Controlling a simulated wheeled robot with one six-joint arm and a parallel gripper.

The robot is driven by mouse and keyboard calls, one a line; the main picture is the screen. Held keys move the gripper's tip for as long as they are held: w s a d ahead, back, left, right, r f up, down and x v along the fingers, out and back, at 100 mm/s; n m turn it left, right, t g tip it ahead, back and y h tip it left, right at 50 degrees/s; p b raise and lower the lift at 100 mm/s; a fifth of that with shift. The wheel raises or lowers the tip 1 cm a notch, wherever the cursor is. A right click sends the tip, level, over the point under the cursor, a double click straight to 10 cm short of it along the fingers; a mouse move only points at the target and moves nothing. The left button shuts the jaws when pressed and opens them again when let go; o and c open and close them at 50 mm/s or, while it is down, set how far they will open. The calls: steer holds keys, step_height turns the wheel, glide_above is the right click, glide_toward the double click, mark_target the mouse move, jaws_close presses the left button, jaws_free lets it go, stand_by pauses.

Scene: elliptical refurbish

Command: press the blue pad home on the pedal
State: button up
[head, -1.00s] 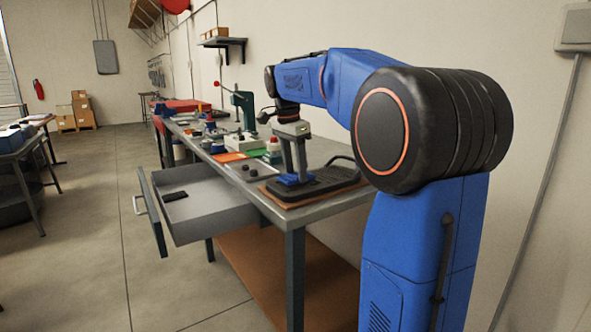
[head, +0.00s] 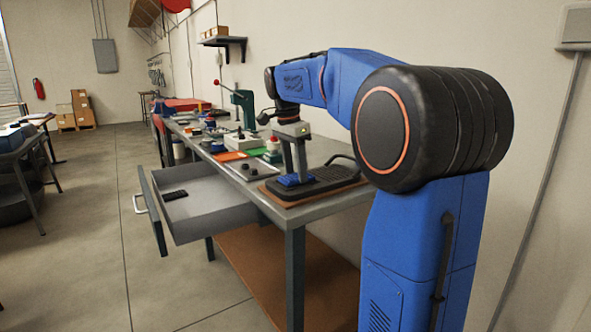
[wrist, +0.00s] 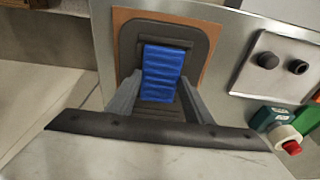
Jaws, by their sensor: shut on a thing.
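The blue pad (wrist: 163,72) is ribbed and lies over the black pedal (wrist: 195,42) in the wrist view. In the head view the blue pad (head: 293,180) sits low on the near-left part of the pedal (head: 335,177). My gripper (head: 296,172) points down at the pad, its fingers at the pad's sides. In the wrist view my gripper (wrist: 160,103) has one finger on each side of the pad's lower part, shut on it. Whether the pad's underside is fully seated on the pedal cannot be seen.
The pedal rests on a brown mat (wrist: 205,72) at the front of the workbench (head: 330,202). An open drawer (head: 205,220) juts out left with a black pad inside. A plate with two black knobs (wrist: 277,68) and a green box with a red button (wrist: 280,125) lie nearby.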

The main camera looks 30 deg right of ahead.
steer(key=shift+f, duration=0.3)
stand_by(0.5)
steer(key=o, duration=1.2)
steer(key=shift+c, duration=0.2)
step_height(320, 180, up, 17)
steer(key=a, duration=0.2)
steer(key=shift+a, duration=0.3)
steer(key=s+a+f+n+t, duration=0.1)
steer(key=s+a+f+n, duration=0.3)
steer(key=s+f, duration=0.6)
steer(key=s+a+f+n+t+y, duration=0.1)
steer(key=s+a+f+n+t, duration=0.1)
steer(key=s+a+f+n, duration=0.2)
steer(key=s+a+f+n+t, duration=0.1)
steer(key=s+a+f+n, duration=0.4)
steer(key=s+f+n, duration=0.4)
steer(key=s+f, duration=0.7)
steer(key=f, duration=0.5)
steer(key=shift+f+n+t+y, duration=0.3)
steer(key=shift+t+y, duration=0.1)
